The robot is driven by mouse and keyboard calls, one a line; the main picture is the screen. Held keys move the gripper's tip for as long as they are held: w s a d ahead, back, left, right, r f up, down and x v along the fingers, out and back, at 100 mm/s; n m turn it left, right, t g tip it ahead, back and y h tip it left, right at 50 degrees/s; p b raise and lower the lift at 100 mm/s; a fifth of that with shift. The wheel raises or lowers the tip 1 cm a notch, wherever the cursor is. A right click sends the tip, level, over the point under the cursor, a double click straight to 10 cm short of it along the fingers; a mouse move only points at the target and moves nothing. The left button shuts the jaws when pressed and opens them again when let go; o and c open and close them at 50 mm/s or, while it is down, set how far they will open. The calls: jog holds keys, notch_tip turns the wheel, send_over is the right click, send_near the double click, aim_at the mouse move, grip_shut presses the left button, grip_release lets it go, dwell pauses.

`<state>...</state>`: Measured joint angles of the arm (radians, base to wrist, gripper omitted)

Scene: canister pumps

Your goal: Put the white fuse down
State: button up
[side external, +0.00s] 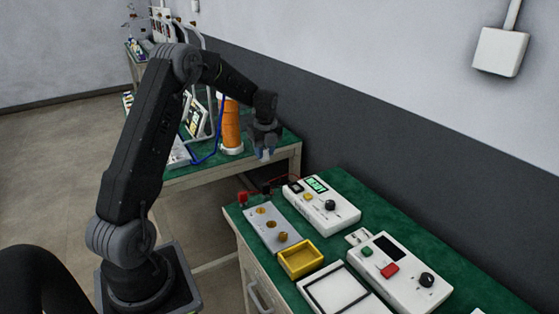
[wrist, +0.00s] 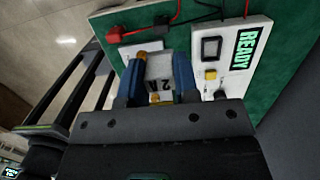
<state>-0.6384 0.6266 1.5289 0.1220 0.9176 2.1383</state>
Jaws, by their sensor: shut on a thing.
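My gripper (wrist: 159,66) is shut on the white fuse (wrist: 160,72), which sits between its two blue fingers in the wrist view. In the side external view my gripper (side external: 265,154) hangs in the air, beyond the far left end of the near green bench. The fuse cannot be made out there.
The near green bench holds a grey panel (side external: 263,227) with brass posts, a yellow tray (side external: 300,258), a white-framed tray (side external: 320,287), a READY meter (side external: 326,207) and a buttoned box (side external: 408,285). Red (wrist: 113,34) and black leads lie nearby. An orange canister (side external: 231,127) stands behind.

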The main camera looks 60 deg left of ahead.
jog(key=shift+s+a+r, duration=0.25)
jog(key=shift+s+r, duration=0.1)
jog(key=shift+s, duration=0.1)
jog(key=s+d+f, duration=0.2)
jog(key=s+d, duration=0.3)
jog(key=d, duration=0.5)
jog(key=s+d+f, duration=0.1)
jog(key=s+d, duration=0.4)
jog(key=d, duration=0.5)
jog(key=w+d+f, duration=0.1)
jog(key=d+f, duration=0.1)
jog(key=d, duration=0.1)
jog(key=w+d+f, duration=0.2)
jog(key=d, duration=0.1)
jog(key=w+d+f, duration=0.1)
jog(key=d+f, duration=0.1)
jog(key=d, duration=0.1)
jog(key=shift+w+d+f, duration=0.25)
jog(key=shift+w+d, duration=0.05)
jog(key=shift+w, duration=0.05)
jog(key=shift+w+d+f, duration=0.25)
jog(key=shift+d+f, duration=0.1)
jog(key=shift+d, duration=0.05)
jog(key=shift+f, duration=1.95)
jog(key=o, duration=0.9)
jog(key=shift+f, duration=0.1)
